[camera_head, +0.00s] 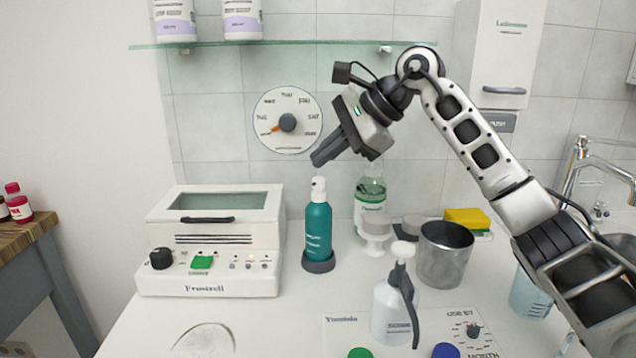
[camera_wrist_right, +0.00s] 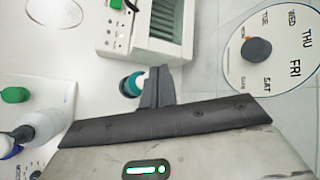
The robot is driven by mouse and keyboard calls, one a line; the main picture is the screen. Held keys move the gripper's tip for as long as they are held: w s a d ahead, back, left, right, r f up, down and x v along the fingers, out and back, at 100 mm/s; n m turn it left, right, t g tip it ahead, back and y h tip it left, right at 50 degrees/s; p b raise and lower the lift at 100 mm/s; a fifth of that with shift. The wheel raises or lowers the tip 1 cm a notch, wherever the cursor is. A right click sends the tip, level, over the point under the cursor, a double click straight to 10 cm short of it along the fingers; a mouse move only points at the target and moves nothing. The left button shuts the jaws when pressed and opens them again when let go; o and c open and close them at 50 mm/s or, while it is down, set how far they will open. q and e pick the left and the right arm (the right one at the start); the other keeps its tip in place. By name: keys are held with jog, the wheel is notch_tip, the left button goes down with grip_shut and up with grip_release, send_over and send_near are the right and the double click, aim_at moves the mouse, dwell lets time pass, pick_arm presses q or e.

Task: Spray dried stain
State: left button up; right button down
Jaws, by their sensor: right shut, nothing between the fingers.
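A dried stain (camera_head: 205,340), a pale patch with a brownish outline, lies on the white counter at the front left; its outline also shows in the wrist view (camera_wrist_right: 53,14). A white spray bottle (camera_head: 388,312) with a grey trigger stands upright at the front middle; it is partly seen in the wrist view (camera_wrist_right: 42,124). A teal bottle (camera_head: 318,232) with a white top stands on a dark round base. My right gripper (camera_head: 325,154) is shut and empty, in the air above the teal bottle and apart from it. My left gripper is out of view.
A white Frostzell device (camera_head: 215,283) stands at the left. A steel beaker (camera_head: 443,262), a clear green-liquid bottle (camera_head: 372,200) and a yellow sponge (camera_head: 467,218) stand behind the spray bottle. A round dial (camera_head: 288,104) and glass shelf (camera_head: 280,44) are on the wall.

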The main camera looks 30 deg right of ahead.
jog(key=shift+f, duration=0.1)
dwell(0.4)
jog(key=shift+f, duration=0.4)
jog(key=shift+f+b, duration=0.6)
jog(key=shift+f, duration=0.05)
dwell(0.7)
jog(key=shift+r, duration=0.1)
jog(key=shift+r+p, duration=1)
notch_tip(320, 180, up, 6)
jog(key=p, duration=0.5)
